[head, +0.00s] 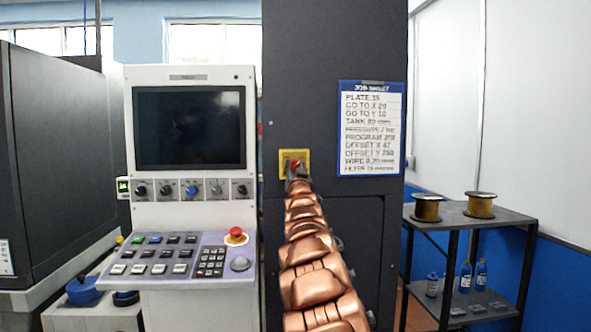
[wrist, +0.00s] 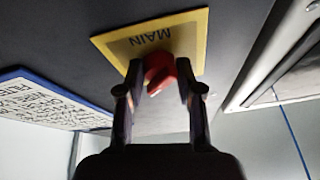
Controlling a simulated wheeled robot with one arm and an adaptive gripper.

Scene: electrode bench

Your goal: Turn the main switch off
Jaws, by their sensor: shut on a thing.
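The main switch is a red knob (wrist: 157,72) on a yellow plate (wrist: 185,30) marked MAIN, which appears upside down in the wrist view. In the head view the yellow plate (head: 284,158) is on the dark cabinet front, with the red knob (head: 295,164) partly hidden by my gripper. My gripper (head: 297,177) is at the knob, at the end of my copper-coloured arm. In the wrist view the two fingers of my gripper (wrist: 158,84) are on either side of the red knob, shut on it. The knob's exact turn position is hard to tell.
A control console with a dark screen (head: 190,128), small knobs and a red mushroom button (head: 236,236) stands left of my arm. A job sheet (head: 370,128) hangs right of the switch. A shelf (head: 465,214) with spools and bottles stands at the right.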

